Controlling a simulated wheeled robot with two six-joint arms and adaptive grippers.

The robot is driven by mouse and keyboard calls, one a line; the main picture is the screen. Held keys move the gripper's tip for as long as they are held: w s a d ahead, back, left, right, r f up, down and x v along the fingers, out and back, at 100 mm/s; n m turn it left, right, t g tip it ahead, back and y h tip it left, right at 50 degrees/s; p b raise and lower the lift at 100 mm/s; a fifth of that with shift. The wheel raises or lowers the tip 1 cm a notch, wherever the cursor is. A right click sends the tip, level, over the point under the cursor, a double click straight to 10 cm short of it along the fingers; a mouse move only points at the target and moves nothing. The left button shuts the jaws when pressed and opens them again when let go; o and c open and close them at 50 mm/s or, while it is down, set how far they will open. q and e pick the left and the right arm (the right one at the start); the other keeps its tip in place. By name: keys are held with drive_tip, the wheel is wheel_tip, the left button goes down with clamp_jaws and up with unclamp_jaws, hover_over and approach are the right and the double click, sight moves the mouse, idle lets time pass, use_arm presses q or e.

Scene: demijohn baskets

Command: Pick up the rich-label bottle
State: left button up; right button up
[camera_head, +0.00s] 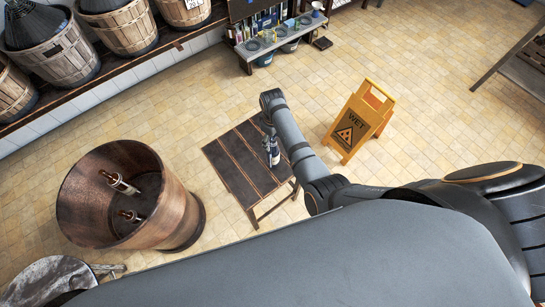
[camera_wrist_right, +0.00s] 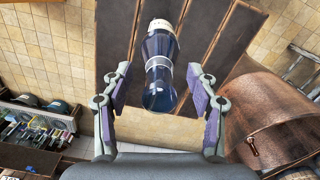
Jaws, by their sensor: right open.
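A dark blue bottle (camera_wrist_right: 159,80) with pale bands is between the two fingers of my right gripper (camera_wrist_right: 157,100) in the wrist view, with visible gaps on both sides. The gripper is open. In the head view the bottle (camera_head: 273,153) is at the slatted wooden table (camera_head: 232,170), just below my right gripper (camera_head: 268,131), partly hidden by my arm. Two brown bottles with pale labels, one upper (camera_head: 121,184) and one lower (camera_head: 131,216), are inside the copper vat. I cannot read any label. My left gripper is not in view.
The copper vat (camera_head: 185,195) stands left of the table. A yellow wet-floor sign (camera_head: 359,122) stands to its right. A low bench (camera_head: 278,38) with pots is at the back. Basketed demijohns (camera_head: 58,57) line a shelf at upper left. Tiled floor between is clear.

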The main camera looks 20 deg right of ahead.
drive_tip(key=shift+f, duration=0.35)
clamp_jaws()
